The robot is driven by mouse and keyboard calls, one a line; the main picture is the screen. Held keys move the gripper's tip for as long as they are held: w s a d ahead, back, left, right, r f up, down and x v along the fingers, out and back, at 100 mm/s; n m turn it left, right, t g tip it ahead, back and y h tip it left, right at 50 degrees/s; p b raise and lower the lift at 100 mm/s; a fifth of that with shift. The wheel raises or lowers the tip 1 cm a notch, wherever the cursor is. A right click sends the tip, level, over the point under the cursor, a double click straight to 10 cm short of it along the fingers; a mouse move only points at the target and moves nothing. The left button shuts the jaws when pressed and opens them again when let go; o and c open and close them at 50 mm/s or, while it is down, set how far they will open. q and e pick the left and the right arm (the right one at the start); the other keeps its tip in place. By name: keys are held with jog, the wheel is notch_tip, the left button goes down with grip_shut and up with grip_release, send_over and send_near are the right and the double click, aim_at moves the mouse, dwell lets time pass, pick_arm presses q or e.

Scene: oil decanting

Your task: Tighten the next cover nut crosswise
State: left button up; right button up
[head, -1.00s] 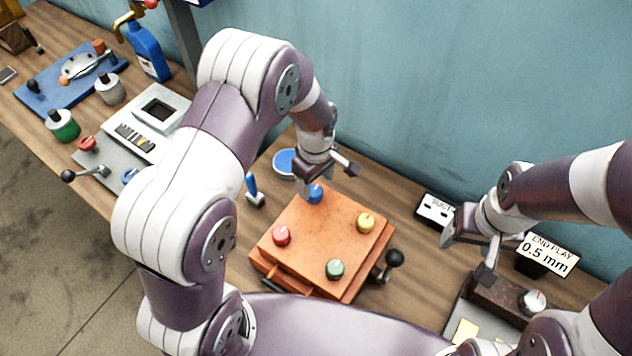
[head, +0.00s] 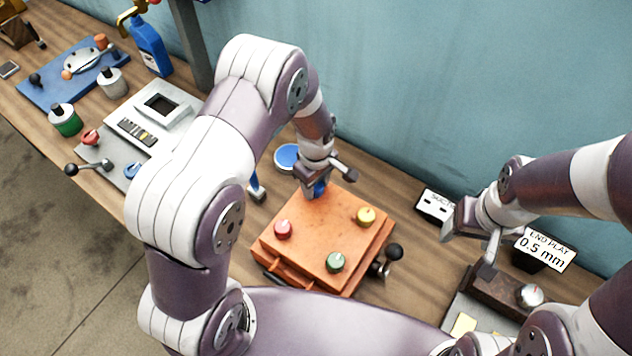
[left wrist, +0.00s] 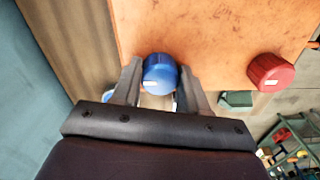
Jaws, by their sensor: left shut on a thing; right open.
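The orange cover (head: 318,232) lies on the bench with coloured nuts near its corners. My left gripper (head: 317,184) is shut on the blue nut (head: 320,188) at the far corner; in the left wrist view the blue nut (left wrist: 160,72) sits between both fingers. The red nut (head: 283,229) is at the left corner and also shows in the left wrist view (left wrist: 270,72). The yellow nut (head: 366,216) is at the right and the green nut (head: 336,262) at the near corner. My right gripper (head: 474,250) is open and empty, right of the cover.
A black-knobbed crank (head: 388,258) sticks out at the cover's right side. A blue-handled tool (head: 256,189) and a blue round dish (head: 287,156) stand to the left. An END PLAY 0.5 mm sign (head: 546,250) is at the right. A grey device (head: 150,118) stands far left.

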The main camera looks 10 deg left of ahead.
pick_arm(q)
jog(key=shift+w+m, duration=0.1)
jog(key=shift+m, duration=0.2)
jog(key=m, duration=0.5)
jog(key=shift+r+b, duration=0.1)
jog(key=shift+b, duration=0.3)
jog(key=m, duration=0.6)
jog(key=shift+m, duration=0.4)
jog(key=m+b, duration=0.1)
jog(key=m, duration=0.5)
jog(key=shift+w+a, duration=0.1)
jog(key=m, duration=0.5)
jog(key=shift+r+m, duration=0.1)
jog(key=shift+m, duration=0.2)
jog(key=o, duration=1.1)
jog(key=shift+c, duration=0.2)
